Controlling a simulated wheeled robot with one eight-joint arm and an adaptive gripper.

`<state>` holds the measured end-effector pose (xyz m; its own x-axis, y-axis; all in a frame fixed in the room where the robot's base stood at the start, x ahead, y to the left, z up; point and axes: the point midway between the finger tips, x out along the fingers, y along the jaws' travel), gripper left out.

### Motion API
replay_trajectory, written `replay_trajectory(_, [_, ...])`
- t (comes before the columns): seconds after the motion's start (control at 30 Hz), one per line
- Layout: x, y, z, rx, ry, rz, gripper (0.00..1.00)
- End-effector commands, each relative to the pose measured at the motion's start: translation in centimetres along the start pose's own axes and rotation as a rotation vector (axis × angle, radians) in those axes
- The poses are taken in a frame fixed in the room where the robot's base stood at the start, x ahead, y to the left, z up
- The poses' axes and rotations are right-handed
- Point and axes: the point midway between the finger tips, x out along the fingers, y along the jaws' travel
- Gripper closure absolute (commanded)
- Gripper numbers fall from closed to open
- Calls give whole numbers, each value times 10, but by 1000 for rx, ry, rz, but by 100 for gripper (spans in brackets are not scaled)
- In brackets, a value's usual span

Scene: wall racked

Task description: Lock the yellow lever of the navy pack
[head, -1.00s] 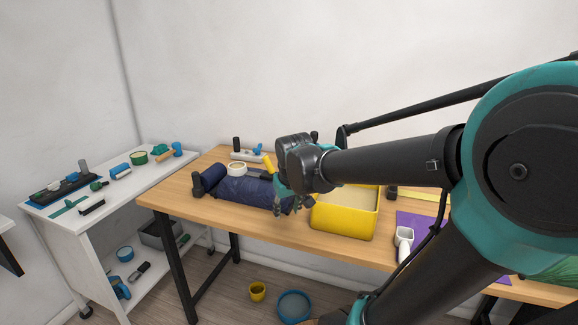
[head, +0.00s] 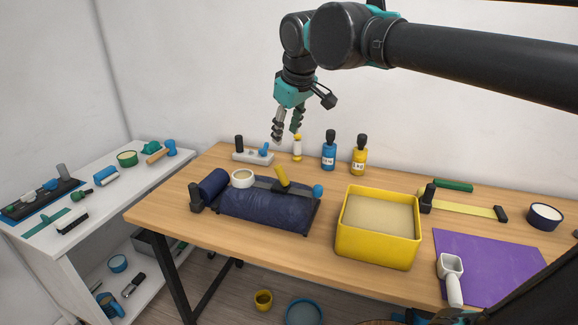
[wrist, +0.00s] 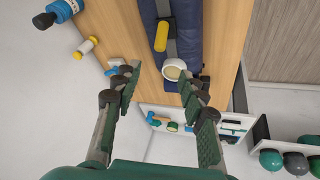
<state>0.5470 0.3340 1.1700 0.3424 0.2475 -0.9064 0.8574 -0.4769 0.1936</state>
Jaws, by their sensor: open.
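The navy pack (head: 262,212) lies on the wooden table, left of the yellow bin. Its yellow lever (head: 282,176) stands up, tilted, from the dark strip along its top. In the wrist view the yellow lever (wrist: 161,35) shows at the top, over the navy pack (wrist: 188,40). A white tape roll (head: 242,178) rests on the pack's left part. My gripper (head: 286,138) is open and empty, above the table behind the pack, well clear of the lever. In the wrist view my gripper (wrist: 160,83) has its fingers spread wide.
A yellow bin (head: 378,258) stands right of the pack. A purple mat (head: 487,265) with a white scoop lies at right. Bare table lies before the pack.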

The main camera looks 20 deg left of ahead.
Motion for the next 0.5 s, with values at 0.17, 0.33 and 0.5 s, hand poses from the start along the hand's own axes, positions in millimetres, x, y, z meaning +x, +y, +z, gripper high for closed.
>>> replay_trajectory(0.17, [30,1,0,2,0,0,58])
replay_trajectory(0.33, [64,1,0,3,0,0,58])
replay_trajectory(0.5, [98,1,0,4,0,0,58])
